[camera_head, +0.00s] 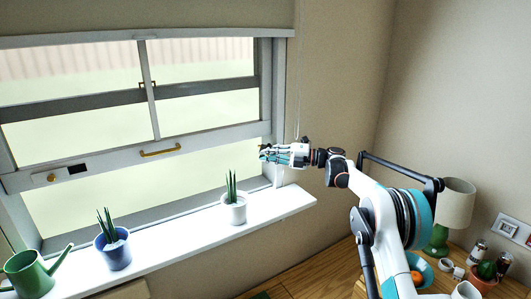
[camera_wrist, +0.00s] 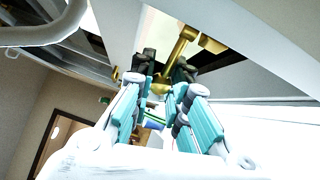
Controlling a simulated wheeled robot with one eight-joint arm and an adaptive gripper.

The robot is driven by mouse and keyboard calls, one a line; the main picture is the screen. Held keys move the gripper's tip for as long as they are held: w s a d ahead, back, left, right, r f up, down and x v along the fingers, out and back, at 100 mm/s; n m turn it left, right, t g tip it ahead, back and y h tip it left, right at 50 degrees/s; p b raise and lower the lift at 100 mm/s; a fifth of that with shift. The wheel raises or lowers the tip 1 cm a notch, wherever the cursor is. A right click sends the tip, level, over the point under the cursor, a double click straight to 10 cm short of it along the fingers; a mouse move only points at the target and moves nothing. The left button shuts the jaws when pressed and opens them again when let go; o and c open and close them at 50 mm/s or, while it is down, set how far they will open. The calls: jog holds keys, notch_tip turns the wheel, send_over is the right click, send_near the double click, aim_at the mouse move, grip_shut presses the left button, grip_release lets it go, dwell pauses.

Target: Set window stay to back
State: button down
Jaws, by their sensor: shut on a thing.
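My gripper (camera_head: 266,153) is at the right end of the window's lower rail, near the right jamb, above the sill. In the wrist view its two teal-padded fingers (camera_wrist: 162,76) are closed around a brass piece (camera_wrist: 183,46), which looks like the window stay. Its brass bar runs up from between the fingertips to a crosswise end against the white frame. The gripped part is mostly hidden by the fingers. In the head view the stay is hidden by my gripper. The window's lower rail (camera_head: 220,136) carries a brass pull handle (camera_head: 160,151) and a brass knob (camera_head: 51,177).
The white sill (camera_head: 180,230) holds a plant in a white pot (camera_head: 234,209), a plant in a blue pot (camera_head: 114,251) and a green watering can (camera_head: 32,273). A cord (camera_head: 299,80) hangs right of the window. A lamp (camera_head: 455,205) and small items stand lower right.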

jog(key=shift+d+n+g, duration=0.15)
jog(key=shift+n+g, duration=0.25)
jog(key=shift+g, duration=0.3)
jog(key=c, duration=1.8)
grip_release()
jog(key=shift+d, duration=0.1)
jog(key=d, duration=1.1)
jog(key=shift+s+d+f, duration=0.25)
jog(key=shift+d+f, duration=0.05)
jog(key=shift+d, duration=0.1)
